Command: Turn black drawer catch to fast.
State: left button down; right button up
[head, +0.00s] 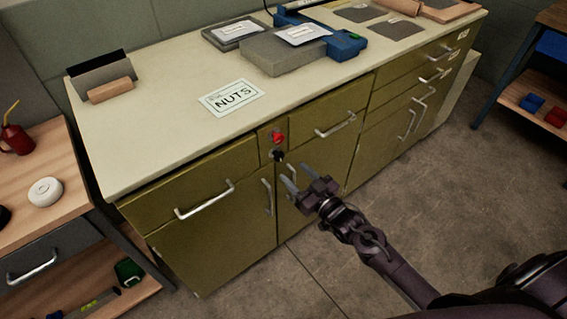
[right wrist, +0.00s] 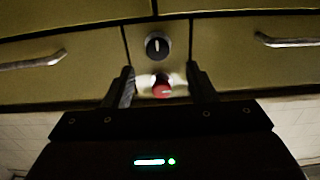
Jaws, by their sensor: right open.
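The black drawer catch (head: 278,155) is a round knob on the narrow green panel between two drawers, just below a red knob (head: 278,136). In the right wrist view the black catch (right wrist: 158,45) shows a pale upright mark on its face. There the red knob (right wrist: 161,90) appears below it, between the fingers in the picture. My right gripper (head: 288,178) is open and empty, in front of the cabinet, a little below and right of the black catch in the head view. Its two fingers show in the right wrist view (right wrist: 161,85). My left gripper is not in view.
Drawer handles flank the panel, at left (head: 205,200) and right (head: 336,126), with a door handle (head: 267,197) below. The worktop carries a NUTS card (head: 231,97), a grey block (head: 283,51) and a blue tool (head: 345,45). The floor (head: 420,200) at right is clear.

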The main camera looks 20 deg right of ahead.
aim_at(281, 158)
jog(key=x, duration=0.5)
jog(key=shift+w+d+f, duration=0.15)
jog(key=shift+w+d, duration=0.05)
jog(key=shift+w, duration=0.1)
jog(key=shift+w+a, duration=0.2)
jog(key=shift+w, duration=0.15)
jog(key=shift+c, duration=0.2)
jog(key=c, duration=0.9)
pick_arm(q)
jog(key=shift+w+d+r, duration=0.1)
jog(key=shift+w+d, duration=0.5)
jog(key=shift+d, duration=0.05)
